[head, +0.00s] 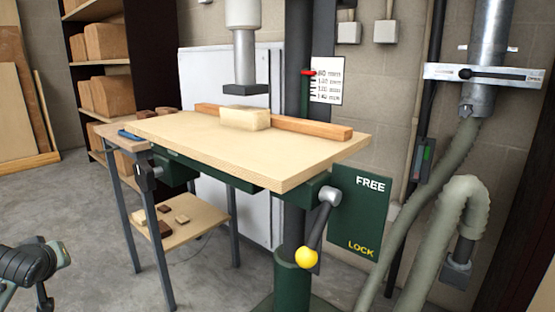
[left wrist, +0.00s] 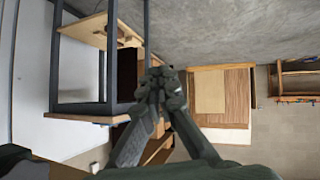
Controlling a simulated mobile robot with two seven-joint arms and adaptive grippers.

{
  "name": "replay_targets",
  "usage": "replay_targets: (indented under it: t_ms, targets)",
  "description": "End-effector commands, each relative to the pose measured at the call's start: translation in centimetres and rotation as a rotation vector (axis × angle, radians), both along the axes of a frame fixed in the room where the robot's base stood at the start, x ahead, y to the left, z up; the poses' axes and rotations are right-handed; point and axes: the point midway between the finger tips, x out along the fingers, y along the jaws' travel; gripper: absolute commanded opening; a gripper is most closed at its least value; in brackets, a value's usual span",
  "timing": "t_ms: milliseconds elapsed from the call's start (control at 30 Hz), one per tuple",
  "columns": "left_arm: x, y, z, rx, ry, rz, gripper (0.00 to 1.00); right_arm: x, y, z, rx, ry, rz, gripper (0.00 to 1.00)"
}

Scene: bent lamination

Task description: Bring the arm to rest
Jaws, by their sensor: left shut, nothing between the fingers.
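My left arm shows at the lower left edge of the head view. In that view my left gripper (head: 44,297) is only partly in the picture, low above the floor and well apart from the work table. In the left wrist view my left gripper (left wrist: 158,88) has its fingers together with nothing between them. It is in free air, with the side stand's legs behind it to the left. My right arm and right gripper are in neither view.
A drill-press-like machine has a wooden table (head: 200,142) bearing a pale block (head: 245,119) and a wooden fence (head: 310,128). A yellow-knobbed lever (head: 307,257) hangs by a FREE/LOCK sign (head: 360,215). A side stand (head: 205,218) stands left. Grey floor (head: 90,220) is clear.

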Motion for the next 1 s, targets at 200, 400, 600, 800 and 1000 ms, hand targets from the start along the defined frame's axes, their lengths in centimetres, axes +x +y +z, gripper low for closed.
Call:
replay_targets:
  t_ms: [200,400,600,800,1000]
  targets:
    - [-9.3,-3.4,-12.5,0.277,0.411,-0.288,0.00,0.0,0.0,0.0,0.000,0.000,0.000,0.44]
    - [-16.4,-5.4,-18.5,0.422,0.650,-0.509,0.00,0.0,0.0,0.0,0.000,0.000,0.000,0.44]
    - [-22.2,-7.0,-22.1,0.511,0.816,-0.688,0.00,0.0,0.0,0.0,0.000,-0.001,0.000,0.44]
    - [-25.4,-10.2,-24.6,0.462,0.860,-0.762,0.00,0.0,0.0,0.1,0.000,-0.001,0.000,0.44]
    - [-26.5,-15.5,-26.6,0.295,0.812,-0.739,0.00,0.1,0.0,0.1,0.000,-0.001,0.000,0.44]
